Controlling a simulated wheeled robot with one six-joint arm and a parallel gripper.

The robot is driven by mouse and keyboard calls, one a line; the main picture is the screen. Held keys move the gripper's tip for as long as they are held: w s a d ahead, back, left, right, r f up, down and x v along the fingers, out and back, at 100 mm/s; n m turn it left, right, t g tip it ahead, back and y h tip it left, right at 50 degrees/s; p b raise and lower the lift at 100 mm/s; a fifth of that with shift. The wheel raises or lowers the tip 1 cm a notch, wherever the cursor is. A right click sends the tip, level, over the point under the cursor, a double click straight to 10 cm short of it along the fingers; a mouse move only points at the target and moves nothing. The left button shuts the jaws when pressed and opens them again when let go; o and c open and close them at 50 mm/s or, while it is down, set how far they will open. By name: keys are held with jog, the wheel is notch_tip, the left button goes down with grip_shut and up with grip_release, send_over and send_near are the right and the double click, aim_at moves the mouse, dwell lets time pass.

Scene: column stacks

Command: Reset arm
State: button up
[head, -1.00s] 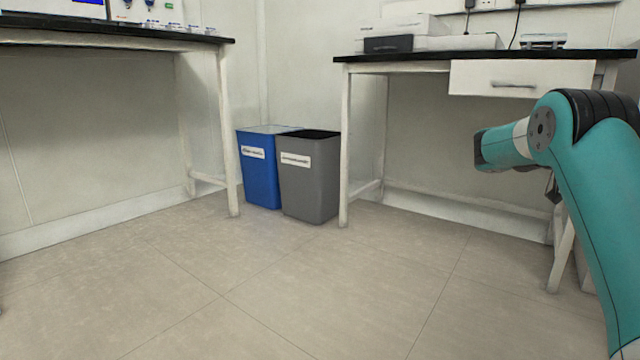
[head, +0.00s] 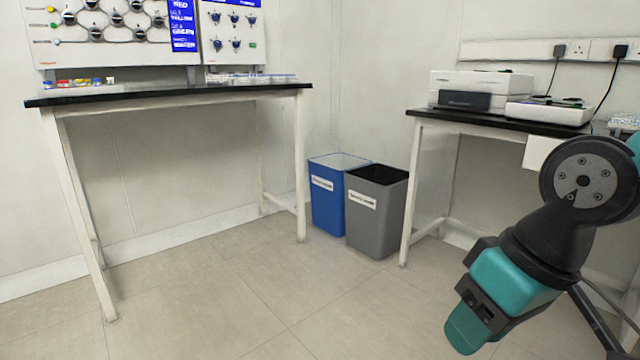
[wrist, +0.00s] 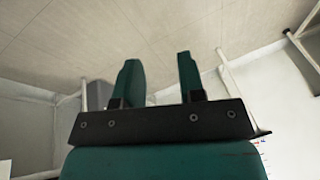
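My gripper (wrist: 160,80) shows in the wrist view with its two teal fingers apart and nothing between them. Bare floor and the foot of a wall lie beyond the fingers. In the head view my teal and black arm is at the lower right, bent downward in front of the right bench. The fingers cannot be made out clearly there.
A black-topped bench (head: 170,93) stands at the left with small items on it, below a wall panel (head: 115,32). A blue bin (head: 327,205) and a grey bin (head: 375,220) stand between it and the right bench (head: 480,122), which carries white devices. The middle floor is clear.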

jog(key=s+a+r+n+g+p, duration=0.2)
jog(key=s+r+n, duration=0.1)
jog(key=s, duration=0.5)
notch_tip(320, 180, up, 37)
jog(key=w+m+p, duration=0.1)
jog(key=w+p, duration=0.1)
jog(key=p, duration=3.4)
jog(key=shift+f+y, duration=0.15)
jog(key=shift+y, duration=0.25)
